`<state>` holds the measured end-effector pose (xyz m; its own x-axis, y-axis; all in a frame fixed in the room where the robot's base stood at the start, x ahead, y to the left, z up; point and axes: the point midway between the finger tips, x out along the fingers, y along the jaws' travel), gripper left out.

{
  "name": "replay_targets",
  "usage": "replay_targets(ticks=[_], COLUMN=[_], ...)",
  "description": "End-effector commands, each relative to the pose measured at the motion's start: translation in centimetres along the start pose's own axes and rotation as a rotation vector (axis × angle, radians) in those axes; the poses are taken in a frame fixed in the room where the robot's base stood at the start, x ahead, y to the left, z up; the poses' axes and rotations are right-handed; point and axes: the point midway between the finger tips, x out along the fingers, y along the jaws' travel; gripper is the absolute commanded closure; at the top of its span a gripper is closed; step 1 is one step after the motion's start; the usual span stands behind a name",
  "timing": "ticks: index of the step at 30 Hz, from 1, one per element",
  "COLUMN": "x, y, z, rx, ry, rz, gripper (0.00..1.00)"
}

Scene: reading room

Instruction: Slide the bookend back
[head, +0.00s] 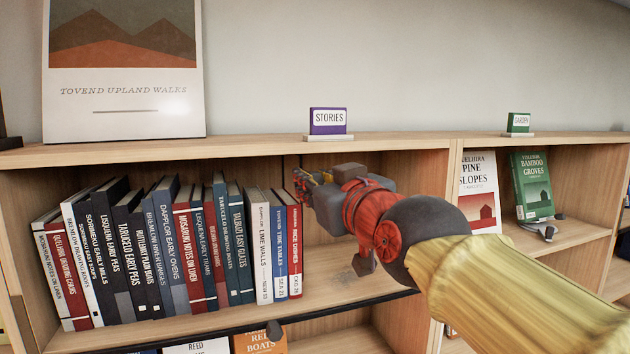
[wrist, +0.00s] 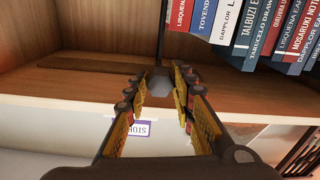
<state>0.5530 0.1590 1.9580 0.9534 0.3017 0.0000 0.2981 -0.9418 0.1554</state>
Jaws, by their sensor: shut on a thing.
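My gripper (head: 300,184) reaches into the upper shelf at the right end of the book row, close to the red-spined last book (head: 294,245). In the wrist view, which looks upside down, my gripper (wrist: 158,84) has its two yellow-padded fingers closed around a grey piece, which I take to be the bookend (wrist: 160,93). A thin dark upright edge runs from it beside the end book. Whether it touches that book I cannot tell.
The book row (head: 150,250) stands mostly upright, with a slight lean at the left. Bare shelf board (head: 330,292) lies right of the row, up to a wooden divider (head: 434,170). A purple STORIES sign (head: 328,121) stands on top. A green book (head: 532,186) stands beyond the divider.

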Motion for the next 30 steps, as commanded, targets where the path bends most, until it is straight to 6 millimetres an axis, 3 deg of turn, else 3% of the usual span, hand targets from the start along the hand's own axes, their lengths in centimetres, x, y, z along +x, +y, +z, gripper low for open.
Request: replay_targets(ticks=[6, 30], x=[-0.01, -0.02], y=[-0.01, 0.67], z=[-0.01, 0.61], rx=[0.0, 0.0], ry=[0.0, 0.002], rz=[0.0, 0.002], gripper=[1.0, 1.0])
